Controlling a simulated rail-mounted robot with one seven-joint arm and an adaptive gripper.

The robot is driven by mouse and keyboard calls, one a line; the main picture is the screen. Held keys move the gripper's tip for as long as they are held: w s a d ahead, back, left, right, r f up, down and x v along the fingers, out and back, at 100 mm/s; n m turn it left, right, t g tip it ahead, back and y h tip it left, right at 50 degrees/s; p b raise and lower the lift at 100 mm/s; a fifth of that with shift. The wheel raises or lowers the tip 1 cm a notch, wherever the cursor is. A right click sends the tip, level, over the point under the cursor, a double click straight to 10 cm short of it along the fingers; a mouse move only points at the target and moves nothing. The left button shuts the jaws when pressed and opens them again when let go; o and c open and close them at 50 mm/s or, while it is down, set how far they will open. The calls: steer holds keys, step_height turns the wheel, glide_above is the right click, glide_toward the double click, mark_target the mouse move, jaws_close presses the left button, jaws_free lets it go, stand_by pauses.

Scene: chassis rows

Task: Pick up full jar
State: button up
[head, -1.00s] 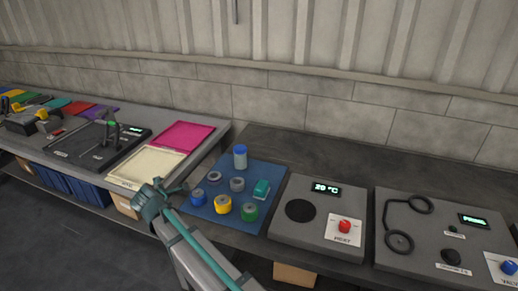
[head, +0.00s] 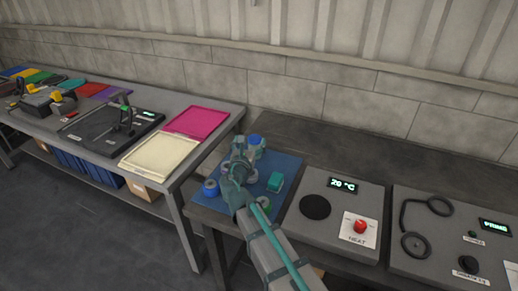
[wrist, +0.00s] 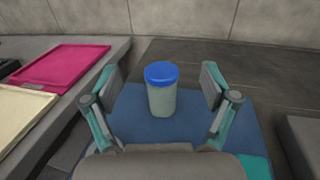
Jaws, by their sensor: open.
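The jar, with a blue lid and a pale grey-green body, stands upright on the back part of the blue mat. It shows in the wrist view (wrist: 161,98) and, partly hidden behind my gripper, in the head view (head: 257,142). My gripper (head: 242,152) is over the mat, in front of the jar. In the wrist view my gripper (wrist: 161,86) is open, with one finger on each side of the picture and the jar centred beyond the gap. I see no contact with the jar.
The blue mat (head: 289,166) also holds a teal block (head: 275,182), a blue ring-like piece (head: 210,187) and others hidden by my arm. A device with a red button (head: 361,226) stands to the right. A magenta tray (head: 196,122) and cream tray (head: 160,158) lie left.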

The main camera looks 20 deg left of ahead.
mark_target(253, 144)
step_height(253, 144, down, 5)
steer(key=shift+f, duration=0.2)
steer(key=shift+w+a+r, duration=0.15)
steer(key=shift+w+r, duration=0.15)
steer(key=shift+w, duration=0.5)
steer(key=shift+w+a+p, duration=0.2)
steer(key=shift+w+p, duration=0.1)
steer(key=shift+w, duration=1.2)
steer(key=shift+w+a+p, duration=0.2)
steer(key=shift+w+p, duration=0.05)
steer(key=shift+w, duration=1.25)
steer(key=c, duration=1.4)
